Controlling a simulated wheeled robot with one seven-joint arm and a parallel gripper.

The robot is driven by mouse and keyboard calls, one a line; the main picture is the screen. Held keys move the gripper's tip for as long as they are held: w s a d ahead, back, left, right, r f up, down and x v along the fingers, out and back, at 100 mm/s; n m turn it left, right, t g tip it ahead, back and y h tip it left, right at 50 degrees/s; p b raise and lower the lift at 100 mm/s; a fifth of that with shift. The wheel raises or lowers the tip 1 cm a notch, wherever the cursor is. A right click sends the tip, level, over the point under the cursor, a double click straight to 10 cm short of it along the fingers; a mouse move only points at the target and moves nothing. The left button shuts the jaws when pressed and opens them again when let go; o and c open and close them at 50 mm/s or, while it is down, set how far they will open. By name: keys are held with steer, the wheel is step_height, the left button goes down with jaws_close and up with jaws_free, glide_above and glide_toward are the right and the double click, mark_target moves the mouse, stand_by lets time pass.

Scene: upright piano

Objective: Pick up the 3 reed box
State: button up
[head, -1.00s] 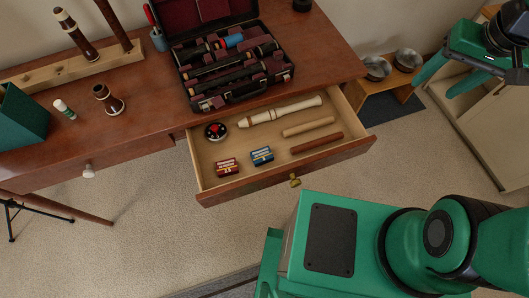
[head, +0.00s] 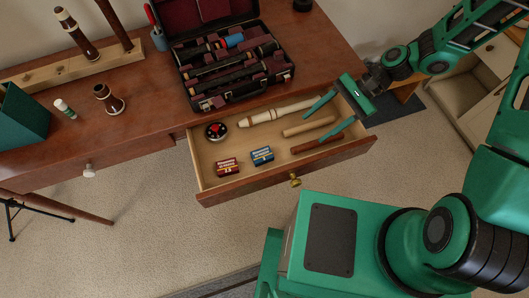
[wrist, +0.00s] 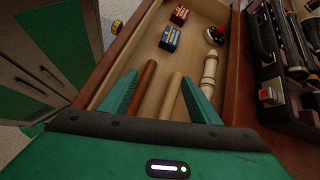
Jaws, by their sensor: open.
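Two small reed boxes lie in the open drawer (head: 240,192), one red (head: 227,167) and one blue (head: 262,155). In the wrist view the red box (wrist: 179,15) and the blue box (wrist: 170,38) lie towards the drawer's far end. Their print is too small to read, so I cannot tell which is the 3 reed box. My gripper (head: 314,128) is open and empty over the drawer's right end. It is right of both boxes and apart from them. Its spread fingers also show in the wrist view (wrist: 158,80).
The drawer also holds a cream recorder piece (head: 280,111), a light rod (head: 308,127), a brown rod (head: 316,143) and a round dark tin (head: 216,131). An open instrument case (head: 235,97) stands on the desk behind.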

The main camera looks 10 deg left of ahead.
mark_target(268, 151)
steer(key=s+a+f+m+y, duration=0.1)
steer(key=s+a+f+m+g, duration=0.1)
steer(key=a, duration=0.1)
steer(key=a+y, duration=0.1)
steer(key=shift+s+a+f+m+g+y, duration=0.3)
steer(key=shift+s+f+m+g, duration=0.1)
steer(key=shift+s+a+f+y, duration=0.15)
steer(key=shift+s+a+y, duration=0.15)
steer(key=shift+a, duration=0.15)
steer(key=shift+x, duration=5.2)
steer(key=c, duration=1.1)
